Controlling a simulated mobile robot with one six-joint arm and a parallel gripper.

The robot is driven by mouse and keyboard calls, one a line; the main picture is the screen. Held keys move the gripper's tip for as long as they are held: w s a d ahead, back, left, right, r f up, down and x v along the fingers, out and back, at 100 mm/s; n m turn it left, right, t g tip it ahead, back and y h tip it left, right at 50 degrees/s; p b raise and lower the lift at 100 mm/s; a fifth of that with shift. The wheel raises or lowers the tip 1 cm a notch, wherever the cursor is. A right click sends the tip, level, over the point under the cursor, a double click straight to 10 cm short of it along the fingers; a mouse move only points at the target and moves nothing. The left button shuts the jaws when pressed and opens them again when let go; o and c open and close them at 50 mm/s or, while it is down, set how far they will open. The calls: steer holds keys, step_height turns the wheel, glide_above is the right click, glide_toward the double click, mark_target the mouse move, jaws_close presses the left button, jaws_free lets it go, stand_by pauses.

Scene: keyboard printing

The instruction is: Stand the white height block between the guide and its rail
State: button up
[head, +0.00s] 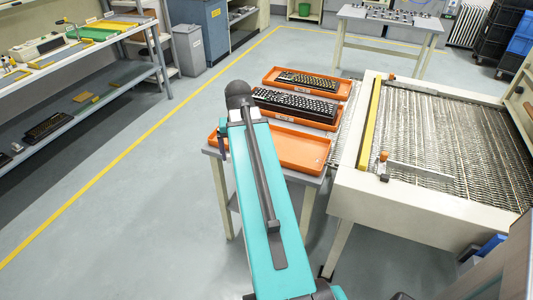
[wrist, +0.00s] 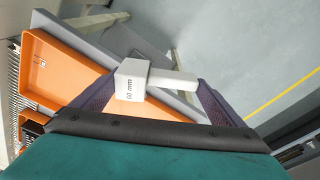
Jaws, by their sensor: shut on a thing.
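The white height block (wrist: 132,82), marked "60 mm", is in the wrist view, with a narrower pale part reaching right. My gripper (wrist: 157,80) is shut on it, one dark purple finger at each end. The block is held above the edge of an orange tray and the grey table; the gap below cannot be told. I cannot tell which parts are the guide and rail.
An empty orange tray (head: 308,152) lies on the grey table left of the machine. Behind it are trays with a black keyboard (head: 295,104) and another keyboard (head: 306,80). A pale bar (head: 425,170) crosses the conveyor's near part. Open floor lies left.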

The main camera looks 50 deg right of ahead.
steer(key=w+a+r+n, duration=0.1)
steer(key=w+a+n, duration=0.2)
steer(key=a, duration=0.8)
steer(key=w+a+r+n, duration=0.2)
steer(key=w+a, duration=0.5)
steer(key=a, duration=0.5)
steer(key=w+a+r+n+y, duration=0.1)
steer(key=w+a+n, duration=0.2)
steer(key=a, duration=0.9)
steer(key=shift+w+r+n, duration=0.25)
steer(key=shift+w+n, duration=0.15)
steer(key=shift+w, duration=0.6)
steer(key=shift+d, duration=0.1)
